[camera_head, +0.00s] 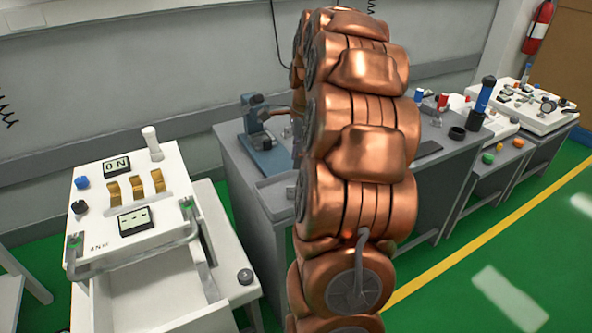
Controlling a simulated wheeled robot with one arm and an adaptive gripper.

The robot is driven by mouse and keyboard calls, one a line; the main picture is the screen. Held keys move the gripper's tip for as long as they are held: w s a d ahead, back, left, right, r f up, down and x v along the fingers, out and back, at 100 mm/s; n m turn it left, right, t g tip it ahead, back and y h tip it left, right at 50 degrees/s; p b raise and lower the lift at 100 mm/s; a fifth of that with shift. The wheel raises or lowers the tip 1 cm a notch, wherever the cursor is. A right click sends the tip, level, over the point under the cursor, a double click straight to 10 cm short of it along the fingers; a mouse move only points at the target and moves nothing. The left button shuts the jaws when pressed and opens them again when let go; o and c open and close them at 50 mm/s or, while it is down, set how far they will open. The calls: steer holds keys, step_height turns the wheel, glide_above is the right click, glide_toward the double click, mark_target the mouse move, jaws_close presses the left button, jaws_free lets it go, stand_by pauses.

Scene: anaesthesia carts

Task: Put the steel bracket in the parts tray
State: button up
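My copper-coloured arm rises through the middle of the view and blocks much of the grey bench behind it. My gripper does not show. A shallow grey tray (272,212), possibly the parts tray, sits at the left front of the bench, its right side hidden by my arm. A small grey piece (291,191) shows at the tray beside my arm; I cannot tell whether it is the steel bracket. No other piece is clearly a steel bracket.
A blue vise-like device (262,130) stands on the bench (235,160) behind the tray. A white cart (130,215) with an open drawer (165,290) stands at left. Bottles and a blue cylinder (484,95) stand at right. Green floor (470,275) is clear at lower right.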

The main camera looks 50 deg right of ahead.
steer(key=shift+r, duration=0.7)
steer(key=s+a+n+g, duration=0.1)
steer(key=s+a+n, duration=0.1)
steer(key=a+n, duration=0.6)
steer(key=s+a+n+g, duration=0.1)
steer(key=s+a+n, duration=0.25)
steer(key=a, duration=0.95)
steer(key=s+a+f+n, duration=0.3)
steer(key=s+a+n, duration=0.2)
steer(key=s+n, duration=0.2)
steer(key=s+a+f+n+g+h, duration=0.1)
steer(key=s+a+f+n, duration=0.2)
steer(key=s+a+n, duration=0.3)
steer(key=s+n, duration=0.2)
steer(key=s, duration=0.2)
steer(key=shift+a+f+g, duration=0.15)
steer(key=shift+a+g, duration=0.15)
steer(key=s+p+v, duration=0.3)
steer(key=p+v, duration=1)
steer(key=shift+w+r+t, duration=0.4)
steer(key=shift+r, duration=0.3)
